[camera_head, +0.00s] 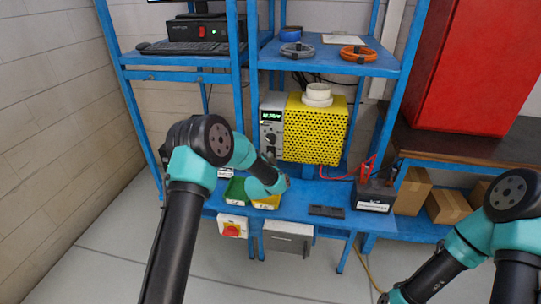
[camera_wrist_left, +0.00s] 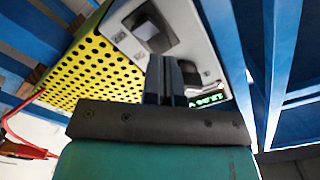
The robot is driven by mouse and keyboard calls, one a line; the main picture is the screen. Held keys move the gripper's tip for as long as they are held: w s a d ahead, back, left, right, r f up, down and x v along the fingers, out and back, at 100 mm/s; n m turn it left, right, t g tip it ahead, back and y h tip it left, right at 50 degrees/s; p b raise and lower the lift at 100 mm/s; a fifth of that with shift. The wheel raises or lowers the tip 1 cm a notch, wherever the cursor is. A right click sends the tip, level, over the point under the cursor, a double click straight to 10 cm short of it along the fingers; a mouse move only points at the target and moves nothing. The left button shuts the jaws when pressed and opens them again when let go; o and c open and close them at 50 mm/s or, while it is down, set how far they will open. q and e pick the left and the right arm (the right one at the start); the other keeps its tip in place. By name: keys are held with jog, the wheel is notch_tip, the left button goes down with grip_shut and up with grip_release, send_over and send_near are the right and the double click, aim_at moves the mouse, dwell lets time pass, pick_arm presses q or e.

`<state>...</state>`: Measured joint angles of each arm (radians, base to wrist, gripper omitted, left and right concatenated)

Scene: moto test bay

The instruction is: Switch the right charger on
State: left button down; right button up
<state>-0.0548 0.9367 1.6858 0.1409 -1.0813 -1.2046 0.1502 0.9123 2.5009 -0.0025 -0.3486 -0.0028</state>
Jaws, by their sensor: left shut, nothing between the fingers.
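A charger-like unit with a yellow perforated casing (camera_head: 316,130) stands on the blue bench in the head view. Its grey front panel (camera_head: 271,112) has a lit green display and dark controls. The panel also shows tilted in the left wrist view, with a large black knob (camera_wrist_left: 152,28) and the green display (camera_wrist_left: 207,99). My left gripper (camera_wrist_left: 172,82) is shut and empty, its fingers close in front of the panel; I cannot tell whether they touch it. In the head view my left wrist hides the fingertips and the lower panel. My right arm shows at lower right, its gripper out of frame.
A black battery (camera_head: 374,194) with red clamps stands right of the unit. Green (camera_head: 235,190) and yellow bins sit by my left wrist. A red-knob switch box (camera_head: 232,228) hangs below the bench edge. Blue shelf posts flank the unit. Cardboard boxes (camera_head: 412,190) stand at right.

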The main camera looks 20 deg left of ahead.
pick_arm(q)
jog(key=s, duration=0.6)
jog(key=shift+s+d, duration=0.25)
dwell(0.3)
